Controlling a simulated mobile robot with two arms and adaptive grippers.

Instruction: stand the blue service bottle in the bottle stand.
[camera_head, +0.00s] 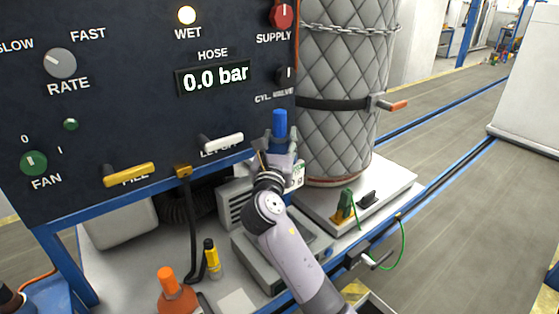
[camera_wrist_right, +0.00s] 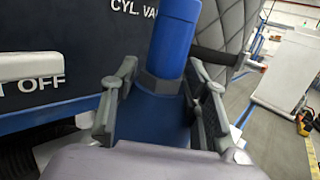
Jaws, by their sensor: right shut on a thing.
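The blue service bottle (camera_head: 279,124) is in my right gripper (camera_head: 277,155), in front of the dark panel's lower right edge and left of the quilted cylinder. It looks roughly upright in the head view. In the wrist view the bottle (camera_wrist_right: 174,42) rises between the two fingers of my right gripper (camera_wrist_right: 160,108), which are shut on its wider lower body. The bottle's bottom is hidden by the gripper and wrist. I cannot make out the bottle stand with certainty. My left gripper is not recognisable in view.
The panel (camera_head: 130,110) has a white lever (camera_head: 221,142) and a yellow lever (camera_head: 129,175) close to my arm. The quilted cylinder (camera_head: 338,90) stands on a pale plinth (camera_head: 395,185). An orange bottle (camera_head: 176,293) and a yellow bottle (camera_head: 211,260) stand on the lower deck.

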